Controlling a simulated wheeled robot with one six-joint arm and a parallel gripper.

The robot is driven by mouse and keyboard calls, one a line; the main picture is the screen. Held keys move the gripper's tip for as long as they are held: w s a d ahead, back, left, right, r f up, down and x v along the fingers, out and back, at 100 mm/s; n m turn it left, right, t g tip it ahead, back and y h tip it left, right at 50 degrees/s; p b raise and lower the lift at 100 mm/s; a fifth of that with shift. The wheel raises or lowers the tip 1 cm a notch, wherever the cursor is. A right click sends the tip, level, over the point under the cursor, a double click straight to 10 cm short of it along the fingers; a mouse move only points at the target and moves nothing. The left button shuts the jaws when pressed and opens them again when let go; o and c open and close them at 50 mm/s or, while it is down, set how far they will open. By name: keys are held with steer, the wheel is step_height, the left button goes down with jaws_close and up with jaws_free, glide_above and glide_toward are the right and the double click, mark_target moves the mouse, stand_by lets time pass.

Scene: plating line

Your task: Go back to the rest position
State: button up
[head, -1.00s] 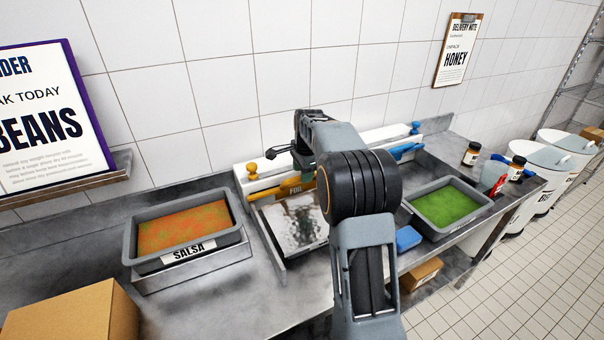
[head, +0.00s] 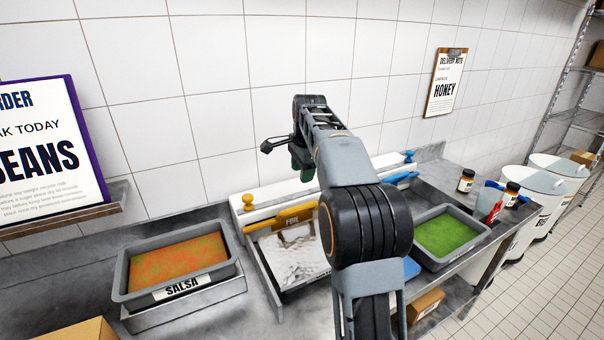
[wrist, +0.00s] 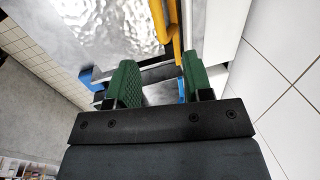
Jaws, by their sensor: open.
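My gripper (wrist: 160,85) shows in the wrist view with its two green-padded fingers apart and nothing between them. In the head view my gripper (head: 298,160) is raised above the back of the counter, near the tiled wall, partly hidden by my own arm. The foil (wrist: 110,25) also shows in the wrist view, apart from the fingers.
A salsa pan (head: 126,262) stands left on the steel counter. A green-filled pan (head: 470,243) stands right, with small jars (head: 466,181) behind it. A cardboard box (head: 80,332) is at the front left. White bins (head: 525,185) stand at the right. The tiled wall (head: 220,120) is close behind.

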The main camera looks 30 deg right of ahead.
stand_by(0.5)
step_height(320, 180, down, 6)
steer(key=s+a+n, duration=0.1)
steer(key=s+n, duration=0.1)
steer(key=n, duration=0.5)
steer(key=s+a+f+n, duration=0.1)
steer(key=s+a+n, duration=0.2)
steer(key=s, duration=0.4)
steer(key=s+a+f+n+t, duration=0.1)
steer(key=s+a+n, duration=0.3)
steer(key=s, duration=0.4)
steer(key=s+a+f+n, duration=0.3)
steer(key=s+a, duration=0.2)
steer(key=s, duration=0.3)
steer(key=shift+s+f+n+t, duration=0.15)
steer(key=shift+n+t, duration=0.25)
